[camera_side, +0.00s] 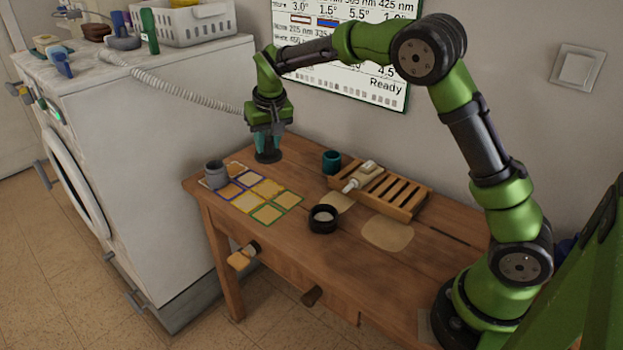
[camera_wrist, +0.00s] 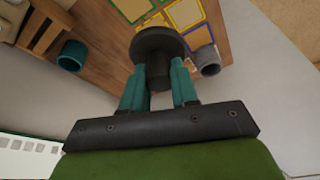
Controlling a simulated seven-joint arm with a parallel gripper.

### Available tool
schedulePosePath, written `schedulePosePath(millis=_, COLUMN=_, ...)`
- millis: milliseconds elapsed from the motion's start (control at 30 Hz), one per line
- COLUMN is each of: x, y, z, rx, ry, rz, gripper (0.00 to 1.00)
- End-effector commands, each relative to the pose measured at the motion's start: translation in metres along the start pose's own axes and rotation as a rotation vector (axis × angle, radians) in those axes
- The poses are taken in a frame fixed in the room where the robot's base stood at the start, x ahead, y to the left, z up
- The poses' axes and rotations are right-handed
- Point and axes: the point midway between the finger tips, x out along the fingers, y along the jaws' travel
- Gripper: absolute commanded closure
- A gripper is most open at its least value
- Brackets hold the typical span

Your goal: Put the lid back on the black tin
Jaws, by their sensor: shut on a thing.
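The black tin (camera_side: 322,227) stands open on the wooden table, with something pale inside. My gripper (camera_side: 268,140) is up over the far end of the table, left of the tin and well apart from it. Its teal fingers are shut on the black lid (camera_side: 268,156), a dark disc that hangs below the fingertips. In the wrist view my gripper (camera_wrist: 158,78) holds the lid (camera_wrist: 158,38) by a thick stem between its two fingers. The tin does not show in the wrist view.
A white washing machine (camera_side: 130,130) is at the left.

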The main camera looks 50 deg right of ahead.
Motion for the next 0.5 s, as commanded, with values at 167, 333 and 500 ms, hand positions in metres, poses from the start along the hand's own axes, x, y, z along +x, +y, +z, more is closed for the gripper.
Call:
schedulePosePath(millis=167, x=-0.020, y=0.035, z=0.044, rx=-0.021, ry=0.000, rz=-0.009, gripper=1.00)
schedulePosePath(millis=333, x=-0.022, y=0.060, z=0.089, rx=-0.056, ry=0.001, rz=-0.020, gripper=1.00)
schedulePosePath(millis=500, x=-0.015, y=0.075, z=0.123, rx=-0.091, ry=0.000, rz=-0.029, gripper=1.00)
